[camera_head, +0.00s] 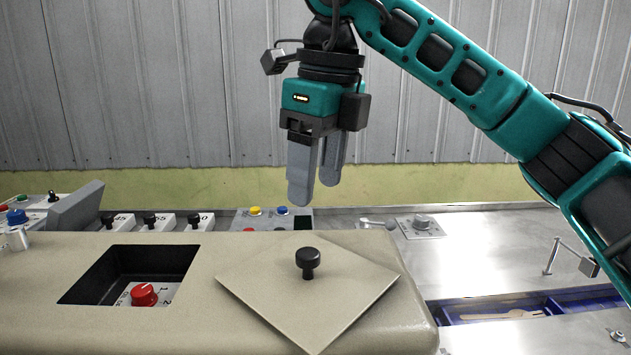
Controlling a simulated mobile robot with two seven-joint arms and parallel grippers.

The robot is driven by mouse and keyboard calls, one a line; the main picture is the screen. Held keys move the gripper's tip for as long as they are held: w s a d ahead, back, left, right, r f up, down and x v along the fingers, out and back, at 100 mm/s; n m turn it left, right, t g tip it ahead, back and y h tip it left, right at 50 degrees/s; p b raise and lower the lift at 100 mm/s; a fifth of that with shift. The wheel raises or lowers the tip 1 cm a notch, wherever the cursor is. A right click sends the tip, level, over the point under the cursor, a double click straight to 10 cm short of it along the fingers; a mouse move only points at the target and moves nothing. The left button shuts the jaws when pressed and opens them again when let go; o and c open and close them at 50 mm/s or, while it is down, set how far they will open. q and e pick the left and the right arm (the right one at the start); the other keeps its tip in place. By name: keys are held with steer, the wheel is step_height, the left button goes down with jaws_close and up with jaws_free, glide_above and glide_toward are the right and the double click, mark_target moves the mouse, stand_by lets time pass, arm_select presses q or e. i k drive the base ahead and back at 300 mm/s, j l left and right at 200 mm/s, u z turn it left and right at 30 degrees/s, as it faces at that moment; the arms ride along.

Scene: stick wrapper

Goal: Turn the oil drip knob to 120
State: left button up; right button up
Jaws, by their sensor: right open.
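A red knob (144,294) sits on a white marked plate inside the open square recess (82,284) of the beige housing, at lower left. A grey knob (421,221) on a pale square plate sits on the metal deck at right. No readable label tells which one is the oil drip knob. A beige square plate with a black knob (308,262) on it lies turned askew on the housing, right of the recess. My right gripper (316,190) points down, open and empty, above and behind that plate, apart from everything. My left gripper is out of view.
Several black knobs on white plates (150,222) and a button panel with yellow and blue buttons (268,213) stand behind the housing. A grey raised flap (76,207) is at left. A blue tray (540,305) and a thin upright rod (551,256) are at right.

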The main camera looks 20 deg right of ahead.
mark_target(143, 294)
steer(key=k, duration=1)
